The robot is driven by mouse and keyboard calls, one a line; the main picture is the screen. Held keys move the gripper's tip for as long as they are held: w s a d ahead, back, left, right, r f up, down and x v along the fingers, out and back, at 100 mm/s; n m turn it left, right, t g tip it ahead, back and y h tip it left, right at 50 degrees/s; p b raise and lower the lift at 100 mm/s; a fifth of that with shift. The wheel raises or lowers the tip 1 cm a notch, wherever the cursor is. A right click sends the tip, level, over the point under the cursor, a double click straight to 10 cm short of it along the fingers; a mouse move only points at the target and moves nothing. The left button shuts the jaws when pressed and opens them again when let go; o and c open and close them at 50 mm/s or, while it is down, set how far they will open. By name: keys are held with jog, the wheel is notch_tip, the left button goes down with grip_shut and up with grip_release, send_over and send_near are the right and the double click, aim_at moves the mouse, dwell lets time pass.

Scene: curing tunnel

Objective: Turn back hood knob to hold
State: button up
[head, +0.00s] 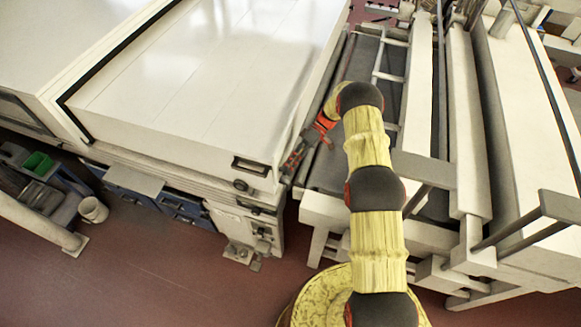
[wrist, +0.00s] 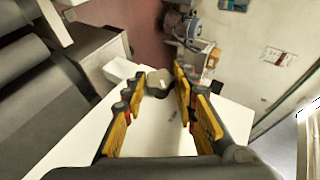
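The large white hood (head: 190,85) fills the left of the head view. A dark round knob (head: 240,185) sits on its near end, close to the front right corner. More small knobs (head: 257,211) are on the panel below it. I cannot tell which knob is the back one. My gripper (head: 291,163) is beside the hood's right edge, to the right of the dark knob and apart from it. In the wrist view its two yellow-and-black fingers (wrist: 158,80) are spread, with a small grey piece (wrist: 157,84) seen between the tips; whether they touch it is unclear.
A roller conveyor frame (head: 325,207) stands close to my arm on the right. A green box (head: 38,162) and a white bucket (head: 93,209) are at the left. Red floor (head: 150,270) is free in front of the hood. Grey fittings (wrist: 188,58) show beyond the fingers.

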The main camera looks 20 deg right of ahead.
jog(key=o, duration=0.5)
jog(key=shift+w, duration=0.1)
jog(key=shift+v, duration=3.75)
